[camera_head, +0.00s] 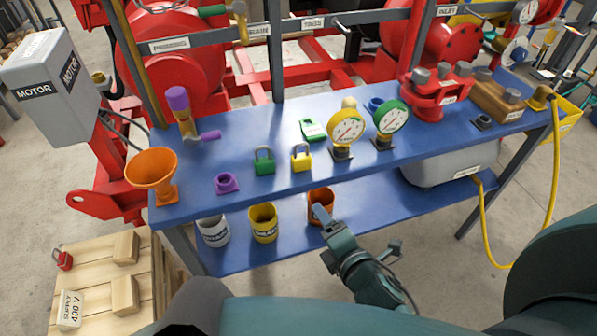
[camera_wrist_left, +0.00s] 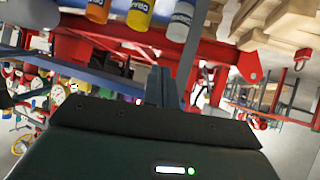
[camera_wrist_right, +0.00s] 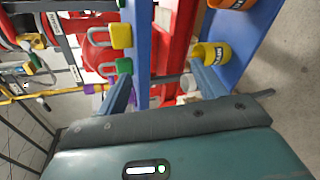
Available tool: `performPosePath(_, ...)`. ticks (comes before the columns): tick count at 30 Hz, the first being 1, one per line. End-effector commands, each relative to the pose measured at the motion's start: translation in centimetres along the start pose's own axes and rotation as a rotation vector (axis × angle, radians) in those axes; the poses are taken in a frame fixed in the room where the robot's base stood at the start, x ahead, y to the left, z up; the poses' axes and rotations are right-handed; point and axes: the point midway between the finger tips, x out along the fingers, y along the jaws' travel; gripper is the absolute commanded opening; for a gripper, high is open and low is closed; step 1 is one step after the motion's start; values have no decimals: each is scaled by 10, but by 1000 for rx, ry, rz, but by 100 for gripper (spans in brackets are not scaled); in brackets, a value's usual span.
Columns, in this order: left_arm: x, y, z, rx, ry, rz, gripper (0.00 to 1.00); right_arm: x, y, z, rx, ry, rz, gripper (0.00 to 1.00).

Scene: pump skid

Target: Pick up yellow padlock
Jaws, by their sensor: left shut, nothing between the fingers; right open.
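The yellow padlock (camera_head: 301,162) stands on the blue table top near its front edge, right of a green padlock (camera_head: 264,167). In the right wrist view the yellow padlock (camera_wrist_right: 121,36) shows beyond the fingers, with its grey shackle visible and the green padlock (camera_wrist_right: 123,66) beside it. My right gripper (camera_head: 320,213) is in front of the table, apart from the padlock. Its fingers (camera_wrist_right: 163,90) are spread and empty in the right wrist view. My left gripper (camera_wrist_left: 165,88) is shut and empty in the left wrist view.
A purple ring fitting (camera_head: 227,184), an orange funnel (camera_head: 152,170) and a yellow gauge (camera_head: 346,128) stand on the table around the padlocks. A green tag (camera_head: 312,130) lies behind. White, yellow (camera_head: 263,223) and orange mugs stand on the lower shelf. A wooden pallet (camera_head: 95,300) is front left.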

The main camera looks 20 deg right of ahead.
Motion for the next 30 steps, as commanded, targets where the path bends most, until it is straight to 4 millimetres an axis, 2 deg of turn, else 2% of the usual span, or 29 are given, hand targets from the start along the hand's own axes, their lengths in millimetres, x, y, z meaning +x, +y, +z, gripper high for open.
performPosePath(1,7,1,12,-6,8,7,0,10,2,2,-211,-31,46,69)
performPosePath(6,12,5,13,-17,42,23,0,22,30,10,-838,-163,133,69)
performPosePath(10,13,6,10,-3,62,32,0,24,44,10,-1128,-242,152,69)
performPosePath(12,12,7,8,2,67,37,0,25,48,10,-1212,-267,155,69)
performPosePath(16,11,10,4,6,71,42,0,34,56,12,-1265,-285,156,69)
performPosePath(24,8,10,-1,21,71,38,0,82,70,18,-1262,-284,155,69)
performPosePath(30,9,9,2,24,65,36,0,100,73,20,-1260,-281,154,69)
